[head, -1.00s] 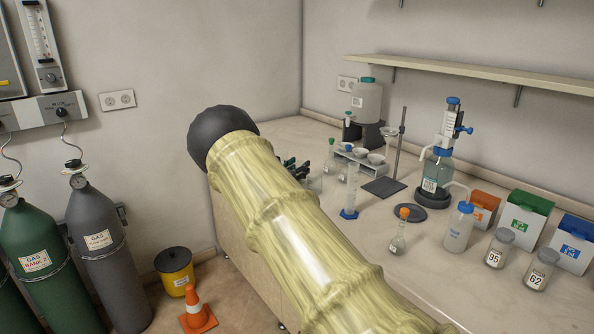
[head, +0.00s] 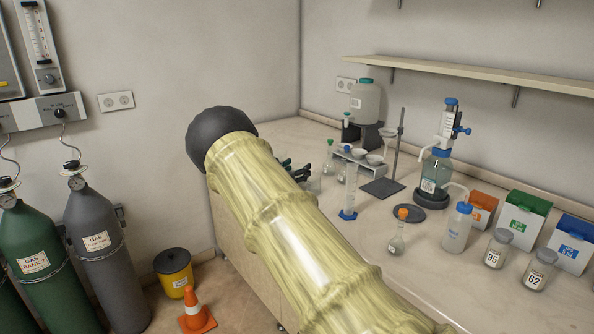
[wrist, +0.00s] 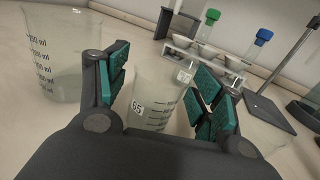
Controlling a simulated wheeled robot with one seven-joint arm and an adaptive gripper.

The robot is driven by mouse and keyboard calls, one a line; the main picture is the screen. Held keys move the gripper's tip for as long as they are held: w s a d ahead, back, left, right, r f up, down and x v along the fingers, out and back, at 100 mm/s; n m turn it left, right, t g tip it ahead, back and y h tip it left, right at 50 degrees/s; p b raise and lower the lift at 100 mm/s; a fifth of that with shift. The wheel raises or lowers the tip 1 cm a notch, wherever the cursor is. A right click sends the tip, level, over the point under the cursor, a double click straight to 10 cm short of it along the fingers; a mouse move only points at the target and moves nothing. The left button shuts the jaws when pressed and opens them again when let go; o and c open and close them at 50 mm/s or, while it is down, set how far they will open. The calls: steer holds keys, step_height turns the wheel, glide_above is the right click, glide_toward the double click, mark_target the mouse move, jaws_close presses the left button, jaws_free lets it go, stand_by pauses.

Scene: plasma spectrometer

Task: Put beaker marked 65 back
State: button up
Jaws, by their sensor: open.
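The beaker marked 65 (wrist: 155,95) is a clear, graduated beaker standing upright on the bench in the wrist view. Its label faces me. My gripper (wrist: 160,85) is open, with its green-padded fingers to the left and right of this beaker. I cannot tell whether the pads touch it. In the head view my arm hides most of this spot; only the dark fingers of my gripper (head: 296,168) show past the arm, and the beaker cannot be made out.
A larger graduated beaker (wrist: 62,55) stands just left of my gripper. Beyond are a white rack with dishes (wrist: 205,52), a stand (head: 383,186) and a blue-footed cylinder (head: 349,190). Flasks, bottles and jars fill the bench's right side.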

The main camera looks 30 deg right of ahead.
steer(key=b+v, duration=0.1)
steer(key=v, duration=1.1)
steer(key=shift+w+r, duration=0.1)
